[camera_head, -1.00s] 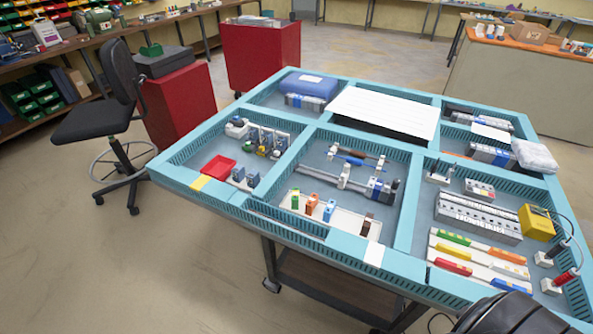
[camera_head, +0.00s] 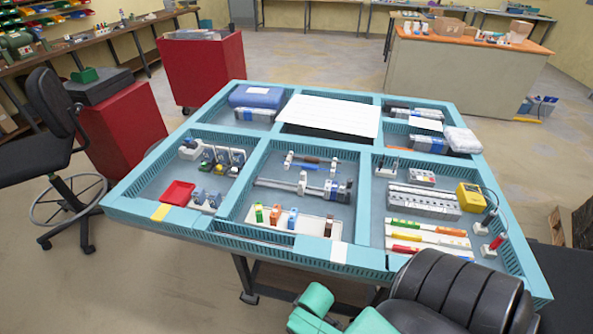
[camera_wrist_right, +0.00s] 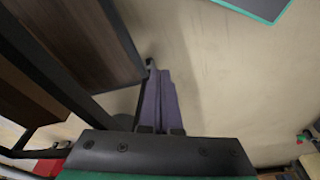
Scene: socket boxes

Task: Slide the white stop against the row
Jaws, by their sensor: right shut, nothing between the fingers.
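A row of small green, orange and blue blocks (camera_head: 275,215) stands on a pale rail (camera_head: 307,227) in the front middle compartment of the blue tray table (camera_head: 190,227). A dark brown piece (camera_head: 328,226) stands at the rail's right end, with a gap between it and the row. I cannot make out a separate white stop at this size. My right gripper (camera_wrist_right: 160,75) is shut and empty in the right wrist view, above bare floor and away from the blocks. My left gripper is not in view.
My dark arm covers the table's front right corner. Connectors, a red dish (camera_head: 178,193) and coloured strips (camera_head: 430,229) fill neighbouring compartments, separated by raised dividers. A white sheet (camera_head: 330,116) lies at the back. A chair (camera_head: 55,130) stands left.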

